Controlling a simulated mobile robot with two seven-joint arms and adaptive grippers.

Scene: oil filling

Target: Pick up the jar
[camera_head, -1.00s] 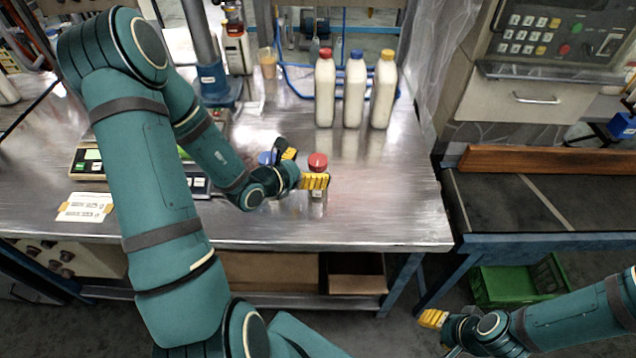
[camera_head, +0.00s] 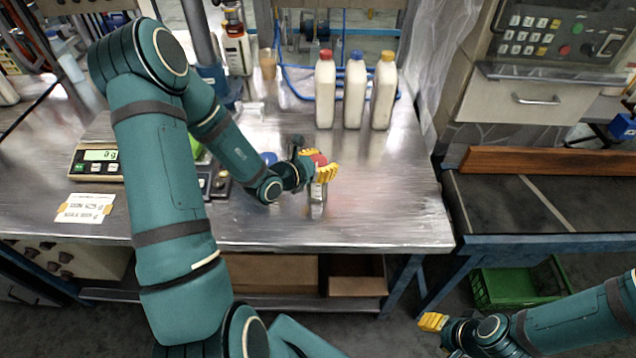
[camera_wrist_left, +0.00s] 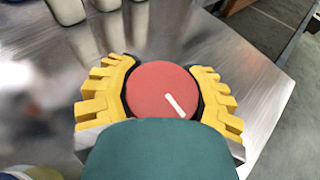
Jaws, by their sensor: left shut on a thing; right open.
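The jar, with a red lid (camera_head: 319,160) and a clear body (camera_head: 317,192), stands on the metal table near its front edge. My left gripper (camera_head: 318,168) is shut on the jar, with its yellow fingers on either side of it. In the left wrist view the red lid (camera_wrist_left: 162,91), with a white mark on it, sits between the two yellow fingers (camera_wrist_left: 160,98). In the head view the fingers hide part of the jar. My right gripper (camera_head: 433,321) is open and empty at the lower right, away from the table.
A second, blue-lidded jar (camera_head: 268,158) is partly hidden behind my left arm. Bottles with red (camera_head: 325,90), blue (camera_head: 354,90) and yellow (camera_head: 383,90) caps stand at the back. A scale (camera_head: 97,160) is at left. The table's right part (camera_head: 400,200) is clear.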

